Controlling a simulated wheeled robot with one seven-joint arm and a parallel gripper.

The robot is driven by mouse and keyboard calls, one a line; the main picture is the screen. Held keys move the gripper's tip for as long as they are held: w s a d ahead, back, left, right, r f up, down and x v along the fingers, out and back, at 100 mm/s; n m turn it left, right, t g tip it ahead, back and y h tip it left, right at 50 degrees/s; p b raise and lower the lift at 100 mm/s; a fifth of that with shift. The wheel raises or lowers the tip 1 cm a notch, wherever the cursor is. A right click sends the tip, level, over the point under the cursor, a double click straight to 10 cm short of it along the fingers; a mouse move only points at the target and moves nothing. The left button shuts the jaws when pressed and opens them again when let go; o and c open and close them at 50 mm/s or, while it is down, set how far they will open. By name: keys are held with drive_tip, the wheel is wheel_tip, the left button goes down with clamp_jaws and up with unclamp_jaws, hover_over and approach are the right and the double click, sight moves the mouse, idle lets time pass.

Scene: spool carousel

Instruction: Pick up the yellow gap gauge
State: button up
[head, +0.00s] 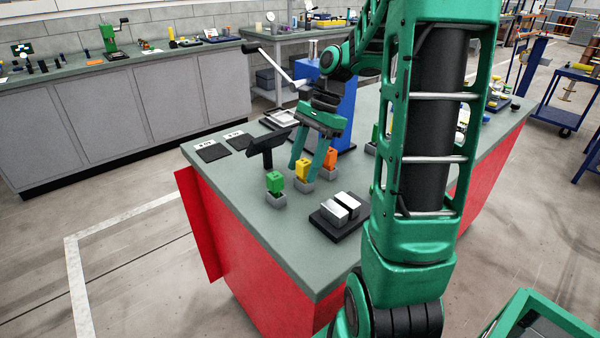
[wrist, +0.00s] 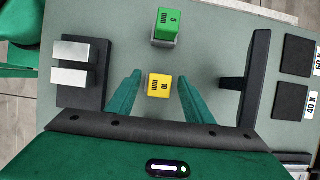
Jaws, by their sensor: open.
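The yellow gap gauge (head: 303,169) stands upright in a small grey holder (head: 304,185) on the workbench. In the wrist view the yellow gauge (wrist: 159,87) is marked "10 mm". My gripper (head: 311,172) points down over it, with one finger on each side. In the wrist view my open gripper (wrist: 158,88) shows a gap between each finger and the gauge. I cannot tell how far down the fingertips reach beside it.
A green gauge (head: 275,182) marked "5 mm" and an orange gauge (head: 330,159) stand close on either side. A black base with metal blocks (head: 341,208) lies to the front right. A black T-shaped stand (head: 266,148) is at left, near two dark pads (head: 212,151).

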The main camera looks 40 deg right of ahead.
drive_tip(key=shift+a+f, duration=0.1)
drive_tip(key=shift+f, duration=0.15)
drive_tip(key=c, duration=1)
drive_tip(key=shift+r, duration=0.15)
